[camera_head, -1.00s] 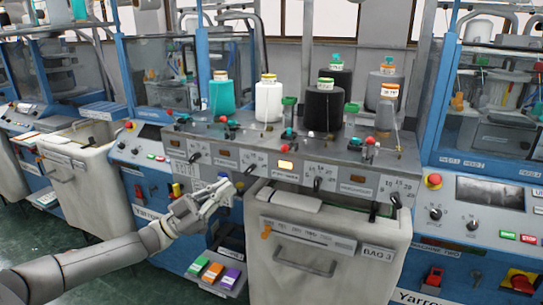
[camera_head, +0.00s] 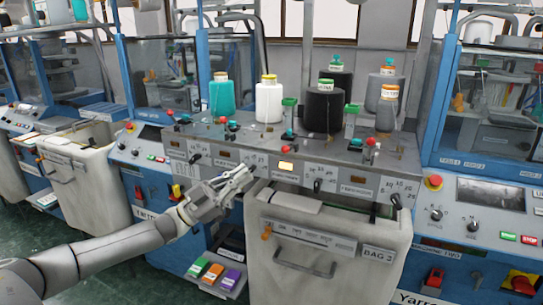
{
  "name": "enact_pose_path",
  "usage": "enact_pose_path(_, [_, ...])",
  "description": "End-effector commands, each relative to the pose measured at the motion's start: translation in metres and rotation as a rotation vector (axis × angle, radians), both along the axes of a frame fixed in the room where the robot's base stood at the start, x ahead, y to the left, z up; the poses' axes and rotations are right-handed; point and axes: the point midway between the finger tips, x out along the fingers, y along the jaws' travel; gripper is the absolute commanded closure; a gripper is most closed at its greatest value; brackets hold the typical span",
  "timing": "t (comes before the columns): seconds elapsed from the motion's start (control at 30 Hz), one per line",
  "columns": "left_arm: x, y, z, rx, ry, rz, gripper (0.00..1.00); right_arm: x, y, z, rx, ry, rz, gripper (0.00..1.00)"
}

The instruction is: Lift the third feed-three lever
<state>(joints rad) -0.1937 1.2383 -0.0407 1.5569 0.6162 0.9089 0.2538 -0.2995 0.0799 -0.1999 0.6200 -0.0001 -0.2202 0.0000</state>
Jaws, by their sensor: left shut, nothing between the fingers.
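A grey feed panel (camera_head: 225,145) with several feeds runs across the machine front. Each feed has a black pointer lever over a printed scale: one at far left (camera_head: 195,158), the second (camera_head: 250,168) just above my gripper, the third (camera_head: 317,185) right of a lit amber window (camera_head: 286,166), and one at far right (camera_head: 396,201). My left gripper (camera_head: 249,178) is shut and empty, in front of the second scale and left of the third pointer lever. My right gripper is out of view.
Yarn cones in teal (camera_head: 221,97), white (camera_head: 269,101), black (camera_head: 323,108) and grey (camera_head: 387,105) stand on top. A large white bin marked BAG 3 (camera_head: 330,240) sits below the panel. Coloured blocks (camera_head: 213,272) lie in a low tray.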

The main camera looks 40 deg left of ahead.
Motion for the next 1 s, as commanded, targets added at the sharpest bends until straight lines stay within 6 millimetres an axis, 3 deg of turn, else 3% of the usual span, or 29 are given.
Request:
enact_pose_path(0.6, [0.048, -0.030, 0.035, -0.002, -0.004, -0.001, 1.00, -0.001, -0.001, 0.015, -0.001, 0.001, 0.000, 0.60])
enact_pose_path(1.0, [0.068, -0.042, 0.044, 0.000, 0.000, 0.000, 1.00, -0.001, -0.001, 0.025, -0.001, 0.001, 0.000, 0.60])
